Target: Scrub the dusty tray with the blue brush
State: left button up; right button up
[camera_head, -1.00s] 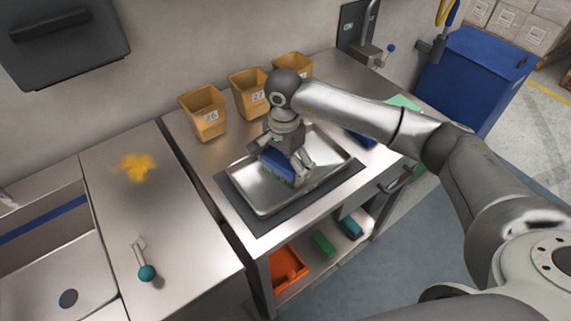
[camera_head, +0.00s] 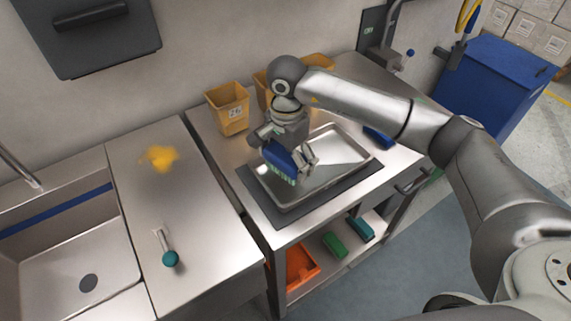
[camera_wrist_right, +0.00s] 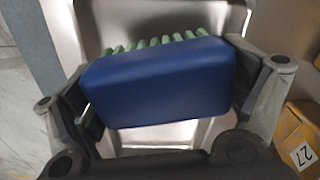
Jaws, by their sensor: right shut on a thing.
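The metal tray (camera_head: 335,145) lies on a dark mat on the steel bench; no dust shows clearly on the part I can see. My right gripper (camera_head: 287,160) is shut on the blue brush (camera_head: 279,158), over the left part of the tray. The green bristles point down toward the tray; I cannot tell whether they touch it. In the right wrist view the blue brush (camera_wrist_right: 160,82) sits between both fingers, with a row of green bristles beyond it. The gripper and brush hide part of the tray. My left gripper is not in view.
Yellow bins (camera_head: 228,108) stand behind the tray. A blue object (camera_head: 379,137) lies right of it. Yellow powder (camera_head: 160,157) and a teal-knobbed lever (camera_head: 170,258) are on the left counter, beside a sink (camera_head: 60,255). An orange tray (camera_head: 300,268) is on the lower shelf.

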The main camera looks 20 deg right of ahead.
aim_at(286, 154)
notch_tip(286, 154, up, 3)
jog(key=shift+a+f+p, duration=0.1)
jog(key=shift+p, duration=0.35)
jog(key=shift+r+p, duration=0.3)
jog(key=shift+r, duration=0.5)
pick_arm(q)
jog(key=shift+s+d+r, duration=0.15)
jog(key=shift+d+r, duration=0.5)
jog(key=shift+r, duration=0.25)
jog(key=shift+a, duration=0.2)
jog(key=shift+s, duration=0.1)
pick_arm(e)
jog(key=shift+s+f, duration=0.1)
